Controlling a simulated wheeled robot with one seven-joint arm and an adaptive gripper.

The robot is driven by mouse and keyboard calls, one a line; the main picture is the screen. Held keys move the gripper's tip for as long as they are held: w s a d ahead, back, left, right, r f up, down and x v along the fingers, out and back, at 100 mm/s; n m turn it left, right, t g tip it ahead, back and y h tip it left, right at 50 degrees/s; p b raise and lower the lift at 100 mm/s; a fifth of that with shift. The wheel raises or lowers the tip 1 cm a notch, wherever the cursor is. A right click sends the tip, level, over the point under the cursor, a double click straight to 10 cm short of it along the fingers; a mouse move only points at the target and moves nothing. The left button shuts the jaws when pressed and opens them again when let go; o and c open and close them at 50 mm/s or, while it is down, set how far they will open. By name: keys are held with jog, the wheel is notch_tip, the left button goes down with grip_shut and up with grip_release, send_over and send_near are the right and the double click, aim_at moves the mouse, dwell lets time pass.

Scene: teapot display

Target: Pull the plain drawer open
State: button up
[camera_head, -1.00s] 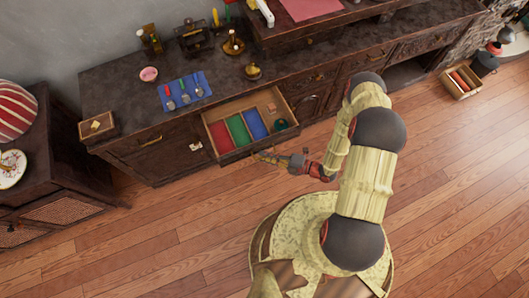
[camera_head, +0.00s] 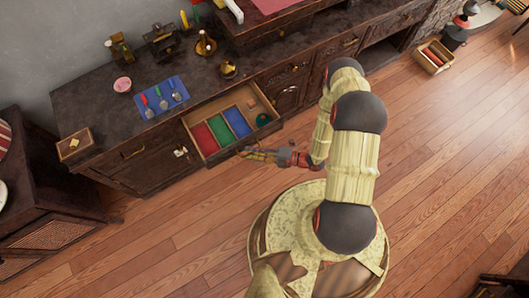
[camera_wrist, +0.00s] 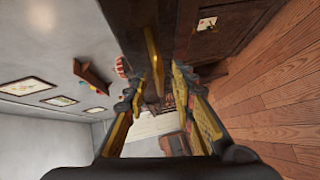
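A drawer (camera_head: 208,156) stands pulled out from the dark cabinet, showing red, green and blue compartments and a bare wooden one at the right. I cannot tell from its front whether this is the plain drawer. My gripper (camera_head: 247,153) is low in front of the drawer's front edge, at the end of my arm. In the wrist view my gripper's fingers (camera_wrist: 163,98) are spread apart. A brass bar (camera_wrist: 153,62), which looks like a drawer handle, shows beyond and between them. Whether a finger touches it is not clear.
The wooden floor (camera_head: 190,235) in front is clear.

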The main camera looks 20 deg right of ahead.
jog(key=v, duration=1.1)
jog(key=shift+s+d, duration=0.15)
jog(key=shift+d, duration=0.05)
dwell(0.4)
